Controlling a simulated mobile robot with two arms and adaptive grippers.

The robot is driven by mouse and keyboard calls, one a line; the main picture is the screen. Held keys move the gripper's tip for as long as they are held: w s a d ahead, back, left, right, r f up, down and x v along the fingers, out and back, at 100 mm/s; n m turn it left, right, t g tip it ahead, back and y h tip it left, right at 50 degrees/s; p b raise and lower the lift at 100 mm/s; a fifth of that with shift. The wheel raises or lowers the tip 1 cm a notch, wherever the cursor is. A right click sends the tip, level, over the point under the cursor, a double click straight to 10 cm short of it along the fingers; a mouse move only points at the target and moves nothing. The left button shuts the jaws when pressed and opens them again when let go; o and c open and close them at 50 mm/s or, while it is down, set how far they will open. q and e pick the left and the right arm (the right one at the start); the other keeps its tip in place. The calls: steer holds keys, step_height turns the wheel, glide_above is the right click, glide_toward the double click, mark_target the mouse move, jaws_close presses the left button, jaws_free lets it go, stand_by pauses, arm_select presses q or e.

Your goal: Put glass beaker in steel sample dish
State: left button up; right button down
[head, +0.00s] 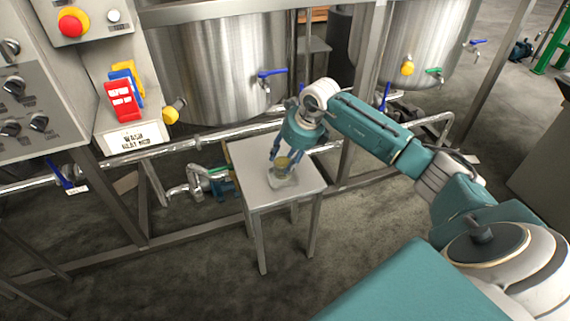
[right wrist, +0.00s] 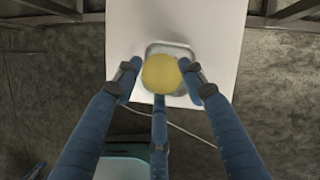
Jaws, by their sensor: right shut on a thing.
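The glass beaker (head: 282,162) with yellowish contents is between the fingers of my right gripper (head: 279,160) in the head view. In the right wrist view the beaker (right wrist: 161,73) shows as a yellow disc, with the fingertips of my right gripper (right wrist: 163,84) closed around it. The steel sample dish (head: 283,182) is on the small metal table, directly below the beaker. In the right wrist view the rim of the dish (right wrist: 168,46) shows behind the beaker, which hides much of its inside. I cannot tell whether the beaker touches the dish floor. My left gripper is not in view.
The small table (head: 252,178) has bare top around the dish. Steel tanks (head: 222,70) with blue-handled valves (head: 272,73) and a pipe frame stand close behind it. A control panel (head: 40,80) is at the left. The floor in front is clear.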

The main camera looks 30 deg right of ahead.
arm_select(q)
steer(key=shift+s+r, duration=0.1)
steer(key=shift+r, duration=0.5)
arm_select(e)
steer(key=shift+f, duration=0.95)
steer(key=shift+f, duration=0.1)
steer(key=c, duration=1)
jaws_free()
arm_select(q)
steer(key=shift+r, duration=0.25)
